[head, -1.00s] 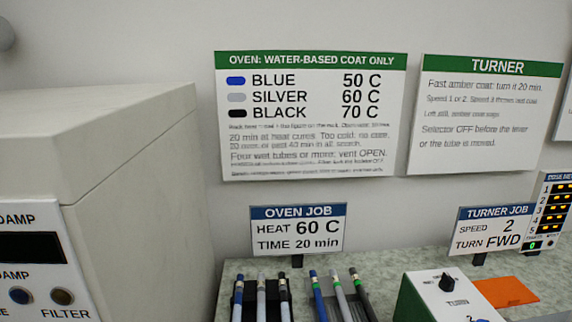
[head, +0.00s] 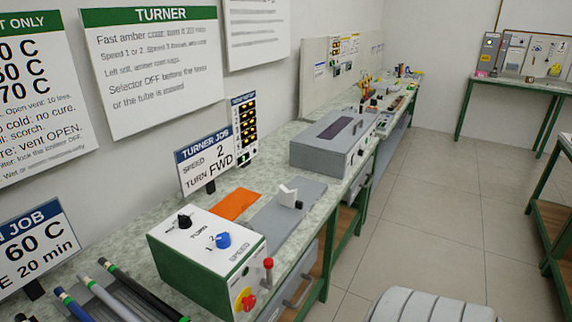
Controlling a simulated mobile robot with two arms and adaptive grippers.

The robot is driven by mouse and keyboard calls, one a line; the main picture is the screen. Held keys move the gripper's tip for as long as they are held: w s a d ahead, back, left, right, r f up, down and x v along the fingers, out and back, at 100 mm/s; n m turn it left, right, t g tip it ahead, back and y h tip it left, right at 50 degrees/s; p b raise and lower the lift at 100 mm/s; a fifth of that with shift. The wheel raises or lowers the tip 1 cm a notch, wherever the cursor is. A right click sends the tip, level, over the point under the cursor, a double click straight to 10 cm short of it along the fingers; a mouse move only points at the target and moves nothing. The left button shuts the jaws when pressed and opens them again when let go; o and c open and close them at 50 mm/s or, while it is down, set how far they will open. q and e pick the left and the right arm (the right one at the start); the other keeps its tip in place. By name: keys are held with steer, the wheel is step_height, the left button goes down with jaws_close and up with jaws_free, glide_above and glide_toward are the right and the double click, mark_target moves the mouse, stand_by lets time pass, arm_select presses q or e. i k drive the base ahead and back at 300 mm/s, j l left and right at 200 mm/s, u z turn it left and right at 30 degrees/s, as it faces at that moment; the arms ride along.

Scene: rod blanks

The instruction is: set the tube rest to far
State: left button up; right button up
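The turner (head: 205,255) is a white-topped box with green sides on the bench. A black selector knob (head: 184,221) and a blue speed knob (head: 223,240) sit on top. A red-tipped lever (head: 268,264) and a red button on yellow (head: 247,299) are at its front right. Beyond it, a grey plate (head: 270,222) carries a small white notched piece (head: 287,195) with a black knob (head: 299,205), which looks like the tube rest. Its position marks are too small to read. Neither gripper is in view.
An orange mat (head: 235,204) lies behind the plate. The turner job card (head: 203,163) reads speed 2, turn FWD. A grey machine (head: 332,143) stands farther along the bench. Tubes (head: 108,285) lie in a rack at lower left. Open floor (head: 430,200) is on the right.

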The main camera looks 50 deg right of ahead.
mark_target(287, 198)
steer(key=z, duration=1.8)
